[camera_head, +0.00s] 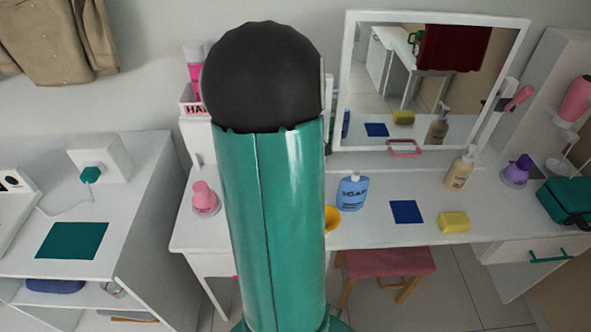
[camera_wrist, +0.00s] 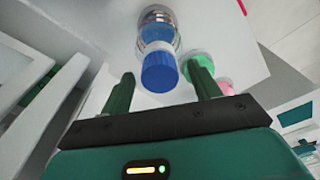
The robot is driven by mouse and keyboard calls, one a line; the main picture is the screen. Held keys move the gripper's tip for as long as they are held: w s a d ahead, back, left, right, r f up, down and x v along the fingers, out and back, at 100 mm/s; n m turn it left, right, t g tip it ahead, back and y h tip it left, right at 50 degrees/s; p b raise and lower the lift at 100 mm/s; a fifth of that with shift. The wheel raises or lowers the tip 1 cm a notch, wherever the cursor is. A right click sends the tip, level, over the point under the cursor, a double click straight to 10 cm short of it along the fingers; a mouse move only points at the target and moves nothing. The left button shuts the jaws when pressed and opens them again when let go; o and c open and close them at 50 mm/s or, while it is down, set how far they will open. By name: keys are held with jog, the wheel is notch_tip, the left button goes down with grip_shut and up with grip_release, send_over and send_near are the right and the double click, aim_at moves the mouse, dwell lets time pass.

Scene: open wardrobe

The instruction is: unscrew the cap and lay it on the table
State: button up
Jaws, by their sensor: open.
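A clear bottle (camera_wrist: 157,20) with a blue cap (camera_wrist: 160,72) shows in the wrist view. The cap is on the bottle and faces my gripper (camera_wrist: 161,80). My gripper is open, with one dark green finger on each side of the cap and visible space between them. Whether the fingertips reach past the cap is hard to tell. In the head view my arm covers the bottle, cap and gripper. The white table (camera_head: 385,185) stretches to the right of my arm.
A pink bottle (camera_head: 204,199) stands left of my arm. A blue soap bottle (camera_head: 352,191), blue square (camera_head: 406,212) and yellow sponge (camera_head: 453,222) lie to its right. A mirror (camera_head: 343,80) stands behind. A green round thing (camera_wrist: 198,65) is near the right finger.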

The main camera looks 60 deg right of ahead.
jog(key=shift+c, duration=0.4)
jog(key=m, duration=0.4)
jog(key=m+h, duration=0.1)
jog(key=m, duration=0.4)
jog(key=shift+g, duration=0.3)
jog(key=m, duration=0.8)
jog(key=shift+g, duration=0.4)
jog(key=c, duration=0.9)
jog(key=shift+c, duration=0.7)
